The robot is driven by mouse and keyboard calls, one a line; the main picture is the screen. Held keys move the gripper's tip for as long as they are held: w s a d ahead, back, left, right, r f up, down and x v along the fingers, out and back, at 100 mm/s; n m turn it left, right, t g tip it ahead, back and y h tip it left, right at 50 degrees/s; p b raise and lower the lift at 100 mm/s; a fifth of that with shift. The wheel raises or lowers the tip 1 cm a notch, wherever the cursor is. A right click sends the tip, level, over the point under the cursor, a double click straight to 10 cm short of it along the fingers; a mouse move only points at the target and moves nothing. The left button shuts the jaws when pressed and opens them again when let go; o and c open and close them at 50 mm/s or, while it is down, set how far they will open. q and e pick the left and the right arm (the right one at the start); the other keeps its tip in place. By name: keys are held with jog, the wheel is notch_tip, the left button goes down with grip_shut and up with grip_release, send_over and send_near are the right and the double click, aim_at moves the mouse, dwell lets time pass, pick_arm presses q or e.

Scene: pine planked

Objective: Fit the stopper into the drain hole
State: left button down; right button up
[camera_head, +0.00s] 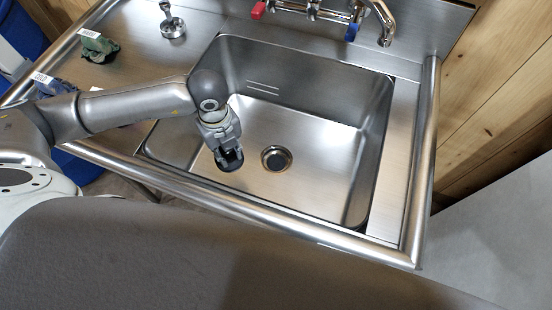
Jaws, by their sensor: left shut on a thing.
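The sink's drain hole (276,158) is a dark round opening with a metal ring in the basin floor. My left gripper (230,160) reaches down into the basin, a little to the left of the drain hole and apart from it in the picture. It is shut on a small dark thing, which seems to be the stopper; the fingers hide most of it, so its shape and tilt cannot be told. My right gripper is out of view.
The steel basin (335,175) is otherwise empty, with raised walls. A faucet (384,25) with red and blue handles stands behind. On the left drainboard are a metal knobbed piece (173,27), a green crumpled item (98,45) and a blue one (50,86).

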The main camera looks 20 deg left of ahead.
pick_arm(q)
jog(key=w+d+f, duration=0.4)
jog(key=w+d+f+p, duration=0.1)
jog(key=w+d+f, duration=0.3)
jog(key=d, duration=0.1)
jog(key=shift+w+d+f, duration=0.1)
jog(key=shift+w+f, duration=0.15)
jog(key=shift+f, duration=0.1)
jog(key=shift+w+d+f, duration=0.2)
jog(key=shift+d+f, duration=0.05)
jog(key=shift+f, duration=1.7)
jog(key=shift+f, duration=0.1)
jog(key=shift+f, duration=0.15)
jog(key=c, duration=1)
grip_release()
jog(key=shift+r, duration=0.2)
